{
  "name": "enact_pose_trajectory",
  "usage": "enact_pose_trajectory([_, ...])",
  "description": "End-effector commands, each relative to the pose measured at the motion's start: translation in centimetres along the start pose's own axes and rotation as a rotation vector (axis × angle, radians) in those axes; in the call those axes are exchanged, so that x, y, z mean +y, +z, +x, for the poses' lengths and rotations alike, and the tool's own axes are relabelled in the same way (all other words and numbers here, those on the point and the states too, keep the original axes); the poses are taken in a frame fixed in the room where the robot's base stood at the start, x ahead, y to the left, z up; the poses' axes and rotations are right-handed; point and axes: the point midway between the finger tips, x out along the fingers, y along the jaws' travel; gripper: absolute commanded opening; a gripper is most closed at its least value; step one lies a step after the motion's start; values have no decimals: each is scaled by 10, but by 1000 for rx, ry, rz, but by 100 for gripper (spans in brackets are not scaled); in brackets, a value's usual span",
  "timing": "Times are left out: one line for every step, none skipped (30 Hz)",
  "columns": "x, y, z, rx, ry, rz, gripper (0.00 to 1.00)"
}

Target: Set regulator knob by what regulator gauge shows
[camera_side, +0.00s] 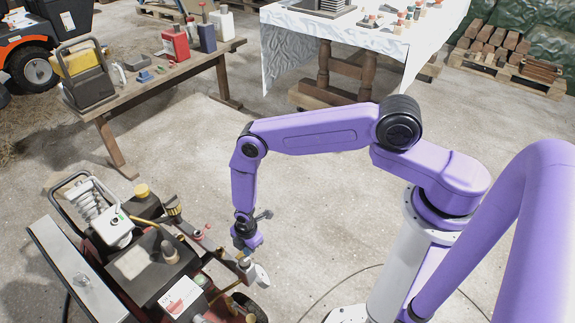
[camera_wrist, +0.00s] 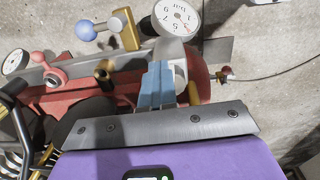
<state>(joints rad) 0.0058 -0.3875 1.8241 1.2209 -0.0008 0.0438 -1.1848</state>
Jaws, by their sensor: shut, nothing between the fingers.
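A white round gauge (camera_wrist: 175,17) marked "bar" with numbers is at the top of the wrist view, its dial turned upside down. Its needle reading is too small to tell. In the side view, a pale disc (camera_side: 262,275) shows just below my gripper (camera_side: 245,238). In the wrist view, my gripper (camera_wrist: 157,83) has its blue fingers together and empty, just below the gauge. I cannot tell which part is the regulator knob. What lies under the fingertips is partly hidden.
A blue ball-ended lever (camera_wrist: 85,32), a red lever (camera_wrist: 37,57) and a second gauge (camera_wrist: 15,62) are nearby. The red machine (camera_side: 120,290) fills the lower left. A wooden bench (camera_side: 150,85) and a covered table (camera_side: 365,35) stand behind, with bare floor between.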

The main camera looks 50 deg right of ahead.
Motion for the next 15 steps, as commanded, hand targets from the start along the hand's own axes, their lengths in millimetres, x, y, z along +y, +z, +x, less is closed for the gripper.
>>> enact_pose_trajectory([-30, 7, 6, -26, -65, -20, 0])
enact_pose_trajectory([-30, 7, 4, -26, -66, -20, 0])
enact_pose_trajectory([-29, 7, 0, -26, -65, -18, 0])
enact_pose_trajectory([-28, 8, -3, -26, -65, -16, 0])
enact_pose_trajectory([-28, 8, -6, -26, -64, -15, 0])
enact_pose_trajectory([-26, 8, -11, -25, -62, -13, 0])
enact_pose_trajectory([-26, 8, -14, -25, -61, -12, 0])
enact_pose_trajectory([-25, 8, -17, -24, -58, -11, 0])
enact_pose_trajectory([-24, 8, -22, -23, -57, -10, 0])
enact_pose_trajectory([-23, 7, -25, -22, -55, -10, 0])
enact_pose_trajectory([-23, 8, -28, -22, -55, -9, 0])
enact_pose_trajectory([-22, 7, -32, -22, -54, -8, 0])
enact_pose_trajectory([-22, 7, -35, -22, -54, -7, 0])
enact_pose_trajectory([-21, 7, -38, -22, -53, -7, 0])
enact_pose_trajectory([-21, 7, -42, -21, -53, -6, 0])
